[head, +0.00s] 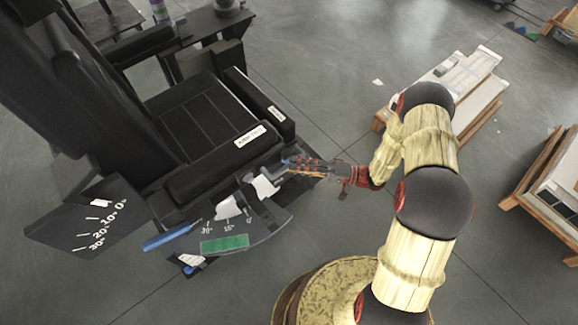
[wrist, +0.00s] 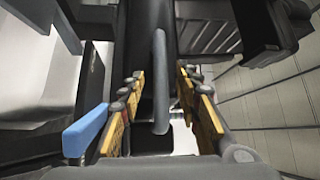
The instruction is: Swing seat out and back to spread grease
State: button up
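The black seat (head: 195,115) stands at the left, with a tall backrest (head: 75,80) and white labels on its front edge. Beside its near corner is a dark plate (head: 265,222) marked 30°, 15° and 0. A grey handle (head: 262,178) sticks out above this plate toward my gripper (head: 296,166). In the wrist view the grey handle (wrist: 160,85) stands between the two yellow-padded fingers of my gripper (wrist: 162,105). Gaps show on both sides of it, so the gripper looks open around it. The handle's base is partly hidden.
A second dark plate (head: 85,222) marked in degrees is at the left. A blue bar (head: 172,236) and a green block (head: 224,244) lie near the marked plate. Pallets with boxes (head: 450,95) stand at the right. Grey floor between is clear.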

jog(key=shift+x, duration=1.45)
jog(key=shift+c, duration=0.8)
grip_shut()
